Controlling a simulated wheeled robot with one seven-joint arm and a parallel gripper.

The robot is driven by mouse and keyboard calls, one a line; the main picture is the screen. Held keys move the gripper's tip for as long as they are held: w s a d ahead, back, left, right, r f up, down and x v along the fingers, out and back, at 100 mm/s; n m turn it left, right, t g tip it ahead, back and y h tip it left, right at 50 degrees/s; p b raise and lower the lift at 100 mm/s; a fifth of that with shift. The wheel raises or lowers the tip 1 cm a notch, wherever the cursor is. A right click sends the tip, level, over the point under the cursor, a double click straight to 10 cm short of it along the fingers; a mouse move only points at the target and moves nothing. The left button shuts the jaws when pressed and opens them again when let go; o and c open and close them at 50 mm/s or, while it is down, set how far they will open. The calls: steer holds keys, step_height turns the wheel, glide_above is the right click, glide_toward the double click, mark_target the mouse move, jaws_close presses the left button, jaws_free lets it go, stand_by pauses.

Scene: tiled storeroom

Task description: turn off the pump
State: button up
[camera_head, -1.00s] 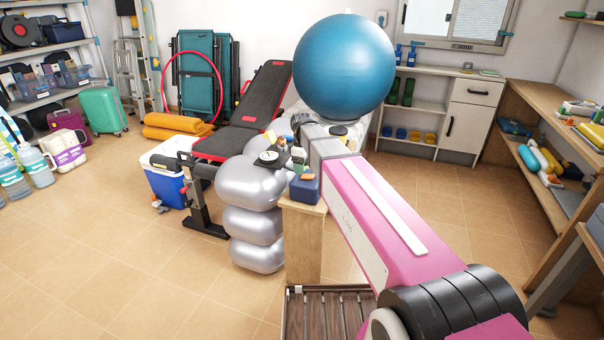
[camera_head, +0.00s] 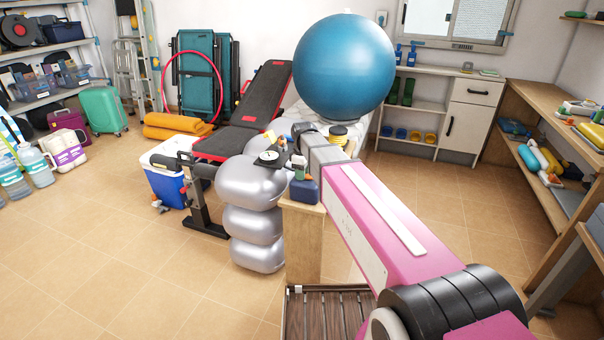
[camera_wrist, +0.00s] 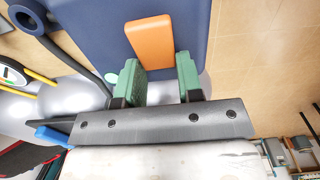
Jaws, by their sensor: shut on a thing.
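The pump (camera_head: 306,193) is a dark blue box on a wooden stand; its blue top (camera_wrist: 188,14) fills the upper part of the wrist view. An orange switch (camera_wrist: 149,42) sits on that top. My gripper (camera_wrist: 158,66) has green finger pads on either side of the switch's near end and is shut on it. The contact itself is hard to see. In the head view my gripper (camera_head: 299,168) is at the pump's top, and the switch is small there. A round dial (camera_head: 268,156) lies left of the pump.
A silver inflated stack (camera_head: 256,205) stands left of the wooden stand (camera_head: 303,245). A large blue ball (camera_head: 344,66) is behind. A bench (camera_head: 258,105) and a cooler (camera_head: 168,185) are further left. A slatted wooden piece (camera_head: 325,312) lies in front.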

steer(key=shift+s+d+r+t+y, duration=0.1)
steer(key=shift+d+r+t+y, duration=0.1)
steer(key=shift+y, duration=0.35)
steer(key=shift+s+d+r+t+y, duration=0.1)
steer(key=shift+d+t+y, duration=0.1)
steer(key=shift+y, duration=0.35)
steer(key=shift+d+r+t+y, duration=0.15)
steer(key=shift+t+y, duration=0.35)
steer(key=shift+y, duration=0.7)
steer(key=o, duration=0.9)
steer(key=shift+o, duration=0.2)
steer(key=v, duration=1)
steer(key=shift+d+r, duration=0.15)
steer(key=shift+r, duration=0.2)
